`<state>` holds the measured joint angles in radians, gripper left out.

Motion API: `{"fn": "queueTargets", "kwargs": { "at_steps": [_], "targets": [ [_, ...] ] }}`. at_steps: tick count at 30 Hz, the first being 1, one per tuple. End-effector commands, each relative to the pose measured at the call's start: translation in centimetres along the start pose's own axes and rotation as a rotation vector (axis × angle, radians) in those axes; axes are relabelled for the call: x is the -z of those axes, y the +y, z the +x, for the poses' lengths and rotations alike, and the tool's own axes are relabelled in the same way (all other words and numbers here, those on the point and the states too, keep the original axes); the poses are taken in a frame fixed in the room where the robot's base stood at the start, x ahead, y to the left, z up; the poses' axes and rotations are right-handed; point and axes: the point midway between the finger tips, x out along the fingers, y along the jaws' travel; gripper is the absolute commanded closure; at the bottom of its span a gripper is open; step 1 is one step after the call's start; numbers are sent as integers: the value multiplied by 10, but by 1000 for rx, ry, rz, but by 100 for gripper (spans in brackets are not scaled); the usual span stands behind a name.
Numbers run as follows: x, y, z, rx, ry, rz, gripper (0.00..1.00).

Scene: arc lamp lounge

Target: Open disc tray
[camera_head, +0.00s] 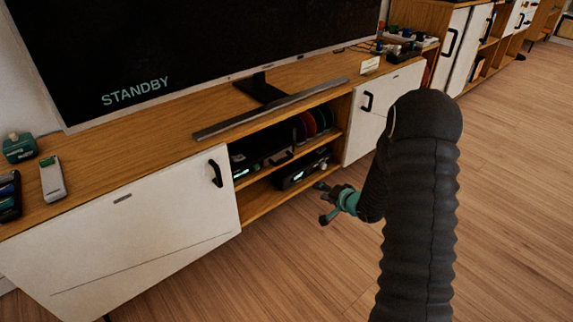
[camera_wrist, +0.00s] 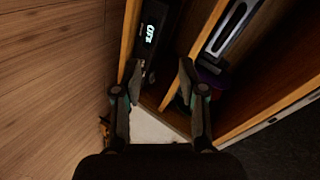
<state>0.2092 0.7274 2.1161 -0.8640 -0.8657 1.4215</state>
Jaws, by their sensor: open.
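Two dark devices sit in the open middle bay of the cabinet. One is on the upper shelf (camera_head: 262,158); the other, a black box with a small lit display (camera_head: 297,178), is on the lower shelf. A lit display also shows on a dark device in the wrist view (camera_wrist: 150,34). I cannot make out a disc tray's edges on either. My gripper (camera_head: 325,203) is open and empty in front of the bay, to the right of the lower device. In the wrist view its fingers (camera_wrist: 160,72) are spread before the shelf edges, apart from the device.
White doors with black handles flank the bay, left (camera_head: 130,225) and right (camera_head: 370,112). Upright coloured discs (camera_head: 310,124) stand on the upper shelf. A soundbar (camera_head: 270,108) and a television (camera_head: 190,45) stand on top. The wooden floor (camera_head: 290,270) in front is clear.

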Motion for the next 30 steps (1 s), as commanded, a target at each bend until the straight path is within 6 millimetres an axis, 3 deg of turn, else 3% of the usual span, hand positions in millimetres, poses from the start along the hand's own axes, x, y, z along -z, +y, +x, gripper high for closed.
{"fn": "queueTargets", "kwargs": {
  "at_steps": [1, 3, 7, 12, 17, 30],
  "targets": [
    [2, -21, 0, 85, -7, 54, 59],
    [1, -44, -2, 185, -29, 143, 59],
    [0, -68, -8, 292, -62, 282, 59],
    [1, -72, -8, 307, -73, 357, 59],
    [0, -76, 6, 306, -73, 358, 59],
    [-2, -100, 83, 305, -74, 358, 59]
  ]
}}
